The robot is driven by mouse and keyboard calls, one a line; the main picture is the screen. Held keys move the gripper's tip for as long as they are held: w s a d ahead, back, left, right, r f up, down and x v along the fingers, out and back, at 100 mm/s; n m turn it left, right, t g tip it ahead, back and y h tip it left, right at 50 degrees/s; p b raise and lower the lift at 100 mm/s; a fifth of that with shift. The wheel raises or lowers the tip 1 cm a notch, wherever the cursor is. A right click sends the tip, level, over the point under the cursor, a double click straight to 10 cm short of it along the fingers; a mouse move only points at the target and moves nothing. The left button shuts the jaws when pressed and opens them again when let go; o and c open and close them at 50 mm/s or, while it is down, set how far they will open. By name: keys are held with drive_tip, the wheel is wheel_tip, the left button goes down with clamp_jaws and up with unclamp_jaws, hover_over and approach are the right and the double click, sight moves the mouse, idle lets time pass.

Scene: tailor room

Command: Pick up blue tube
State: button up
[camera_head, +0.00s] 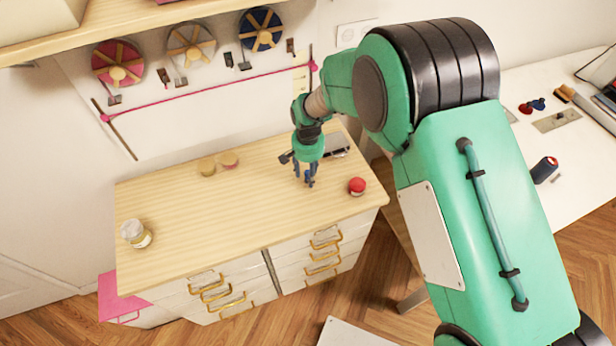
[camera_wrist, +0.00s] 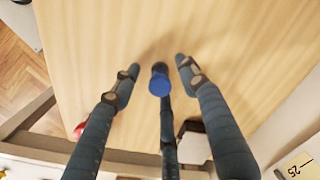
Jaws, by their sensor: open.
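The blue tube (camera_wrist: 160,82) stands on the wooden top of the drawer cabinet. In the wrist view its round blue end faces the camera and its darker side shows just beyond. My gripper (camera_wrist: 158,72) is open, with its dark fingers spread to the left and right of the tube and a third finger below it in the picture. A clear gap shows between the tube and each side finger. Contact with the third finger cannot be told. In the head view my gripper (camera_head: 306,178) points down, low over the right part of the cabinet top, and its fingers largely hide the tube.
A red-lidded jar (camera_head: 357,186) stands close to the right of my gripper. A dark flat object (camera_head: 337,146) lies behind it. The cabinet top's (camera_head: 220,215) middle is clear.

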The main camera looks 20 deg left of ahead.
sight(308, 172)
drive_tip(key=shift+c, duration=0.3)
clamp_jaws()
drive_tip(key=shift+r, duration=0.1)
drive_tip(key=shift+r, duration=0.75)
wheel_tip(308, 172, up, 2)
drive_tip(key=shift+r+p, duration=0.15)
drive_tip(key=shift+p, duration=0.2)
drive_tip(key=s+d, duration=0.3)
drive_tip(key=s, duration=0.1)
drive_tip(key=s+d, duration=0.3)
drive_tip(key=s, duration=0.1)
drive_tip(key=s+d+r+p, duration=0.1)
drive_tip(key=s+d, duration=0.3)
drive_tip(key=shift+s+d, duration=0.1)
drive_tip(key=shift+s, duration=0.1)
